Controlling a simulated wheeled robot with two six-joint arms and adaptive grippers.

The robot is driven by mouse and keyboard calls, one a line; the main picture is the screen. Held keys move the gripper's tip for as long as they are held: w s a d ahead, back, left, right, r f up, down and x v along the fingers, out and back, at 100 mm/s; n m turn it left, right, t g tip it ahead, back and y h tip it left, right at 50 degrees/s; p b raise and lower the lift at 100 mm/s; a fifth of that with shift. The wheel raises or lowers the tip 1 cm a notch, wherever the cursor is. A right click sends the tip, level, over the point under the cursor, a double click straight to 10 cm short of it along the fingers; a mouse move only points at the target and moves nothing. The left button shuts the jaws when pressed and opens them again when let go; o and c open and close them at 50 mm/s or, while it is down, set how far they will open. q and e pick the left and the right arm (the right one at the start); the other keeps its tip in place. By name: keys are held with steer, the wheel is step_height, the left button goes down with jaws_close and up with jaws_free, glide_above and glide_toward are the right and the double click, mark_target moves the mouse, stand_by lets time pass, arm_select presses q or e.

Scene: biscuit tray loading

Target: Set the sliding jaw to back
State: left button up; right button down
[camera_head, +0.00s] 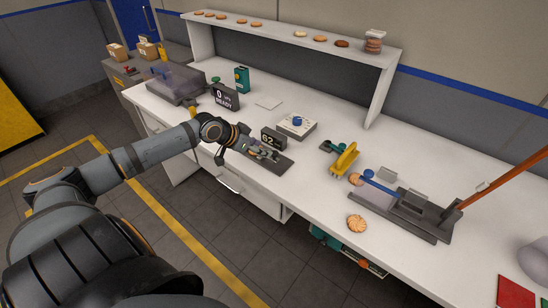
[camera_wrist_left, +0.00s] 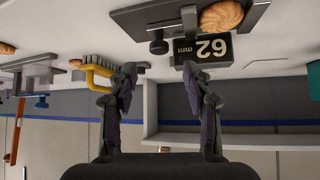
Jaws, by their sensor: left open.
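The measuring fixture (camera_head: 282,165) is a dark base near the front edge of the white bench. A biscuit (camera_wrist_left: 222,15) lies on it in the wrist view, which is upside down. A dark knob (camera_wrist_left: 158,46) stands out at its side; which part is the sliding jaw is hard to tell, partly hidden by my gripper in the head view. The black display (camera_wrist_left: 203,50) beside it reads 62 mm, and also shows in the head view (camera_head: 273,138). My left gripper (camera_head: 234,144) is open at the fixture's left end; its fingers (camera_wrist_left: 158,72) are apart and look empty. My right gripper is out of view.
A grey box with a blue knob (camera_head: 297,124) stands behind the display. A yellow-handled brush (camera_head: 345,160), a loose biscuit (camera_head: 357,223) and a dark fixture with a blue handle (camera_head: 412,220) are to the right. A READY display (camera_head: 225,97) stands behind left.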

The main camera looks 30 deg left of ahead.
mark_target(274, 153)
arm_select(q)
steer(key=shift+x, duration=0.75)
steer(key=x, duration=0.7)
jaws_close()
steer(key=shift+d, duration=0.1)
